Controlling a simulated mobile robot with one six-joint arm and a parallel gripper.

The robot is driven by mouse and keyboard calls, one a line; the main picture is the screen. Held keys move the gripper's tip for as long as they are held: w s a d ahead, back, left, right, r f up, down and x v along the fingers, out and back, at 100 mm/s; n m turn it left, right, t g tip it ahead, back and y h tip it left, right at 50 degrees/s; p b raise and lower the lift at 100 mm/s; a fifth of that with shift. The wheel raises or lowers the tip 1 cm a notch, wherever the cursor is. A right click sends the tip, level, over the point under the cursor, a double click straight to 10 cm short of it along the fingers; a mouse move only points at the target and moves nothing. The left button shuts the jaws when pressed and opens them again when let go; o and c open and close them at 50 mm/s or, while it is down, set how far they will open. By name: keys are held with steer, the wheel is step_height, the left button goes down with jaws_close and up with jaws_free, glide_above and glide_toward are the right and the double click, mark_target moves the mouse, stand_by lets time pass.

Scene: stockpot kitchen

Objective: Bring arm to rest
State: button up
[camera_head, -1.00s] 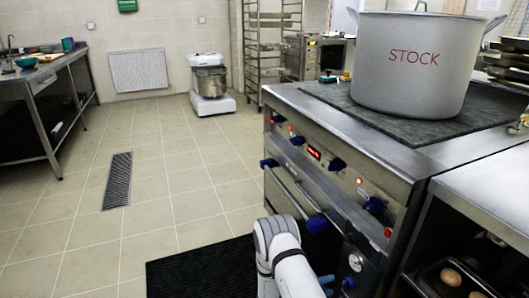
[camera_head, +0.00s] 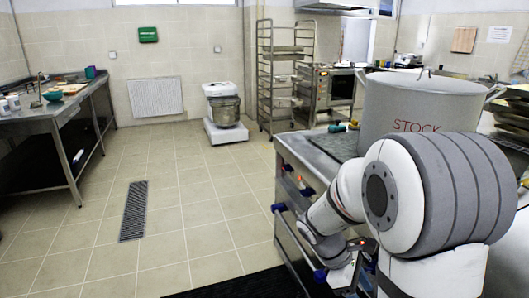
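My arm (camera_head: 430,185) is large at the right front, folded, with its thick grey-ringed joint close to the camera. Its thinner links bend down beside the stove front. My gripper (camera_head: 362,268) is small at the lower end of the arm, partly hidden behind my own links, and its fingers cannot be made out. The grey stockpot (camera_head: 415,98) marked STOCK stands on the stove (camera_head: 300,152) behind the arm. My arm hides the pot's lower part and much of the stove top.
The stove front with blue knobs and handles is close to my arm. A mixer (camera_head: 224,115) and a rack (camera_head: 282,70) stand at the back. A steel table (camera_head: 60,112) is at left. The tiled floor between is clear, with a drain grate (camera_head: 133,212).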

steer(key=s+a+r+m+t+y+p, duration=0.3)
steer(key=s+r+m+p, duration=0.1)
steer(key=r, duration=0.5)
steer(key=s+a+r+m+t+y+p, duration=0.3)
steer(key=s+a+r+m+p, duration=0.1)
steer(key=r+m, duration=0.4)
step_height(320, 180, up, 2)
steer(key=shift+s+a+m+y+p, duration=0.2)
steer(key=shift+s+m+y+p, duration=0.2)
steer(key=shift+s+p, duration=0.4)
steer(key=shift+s, duration=0.1)
